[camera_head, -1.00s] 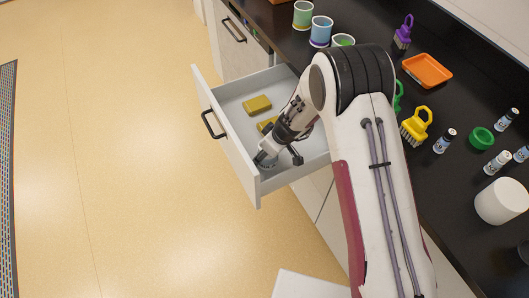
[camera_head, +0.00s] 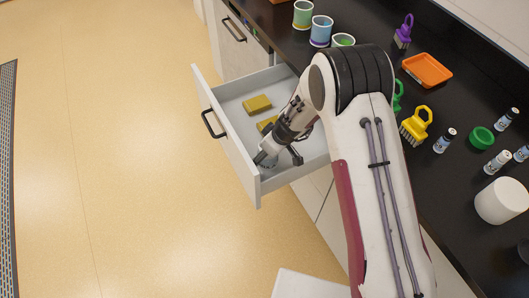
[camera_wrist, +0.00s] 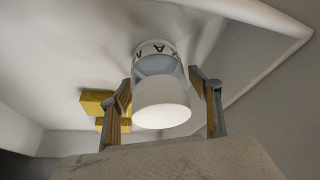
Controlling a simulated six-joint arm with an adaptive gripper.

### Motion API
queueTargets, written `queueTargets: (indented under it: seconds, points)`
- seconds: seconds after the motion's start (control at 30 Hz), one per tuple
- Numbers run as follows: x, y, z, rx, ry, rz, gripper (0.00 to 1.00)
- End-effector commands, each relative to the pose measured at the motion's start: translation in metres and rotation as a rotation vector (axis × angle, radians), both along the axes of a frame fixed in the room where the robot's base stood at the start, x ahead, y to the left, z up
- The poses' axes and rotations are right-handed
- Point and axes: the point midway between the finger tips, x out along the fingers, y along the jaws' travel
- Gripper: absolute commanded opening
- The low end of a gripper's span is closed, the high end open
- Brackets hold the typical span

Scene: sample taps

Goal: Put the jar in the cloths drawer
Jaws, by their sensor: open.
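The jar (camera_wrist: 162,103) has a white round end toward the camera and a pale band with dark letters farther off. In the wrist view it stands between the two fingers of my gripper (camera_wrist: 161,88), which are spread with gaps on both sides. In the head view my gripper (camera_head: 280,158) is down inside the open drawer (camera_head: 232,148), near its front right corner. The jar is mostly hidden there by the gripper. Yellow cloths or sponges (camera_head: 257,104) lie deeper in the drawer and show at the left in the wrist view (camera_wrist: 97,102).
The dark counter (camera_head: 465,95) holds several cups, an orange tray (camera_head: 427,70), a yellow brush (camera_head: 415,127), small vials, a green bowl (camera_head: 481,138) and a white cylinder (camera_head: 501,201). A drawer wall runs close to my gripper.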

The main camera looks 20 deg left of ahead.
Motion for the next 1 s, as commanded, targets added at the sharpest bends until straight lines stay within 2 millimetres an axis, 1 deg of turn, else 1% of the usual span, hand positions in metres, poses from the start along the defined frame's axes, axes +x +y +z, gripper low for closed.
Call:
queueTargets:
  seconds: [0.17,0.33,1.0]
  points:
    - [0.000,-0.001,0.006,0.001,-0.001,0.000,0.62]
    - [-0.002,-0.006,0.017,0.001,-0.001,0.000,0.62]
    - [-0.012,-0.031,0.083,0.002,-0.003,-0.001,0.62]
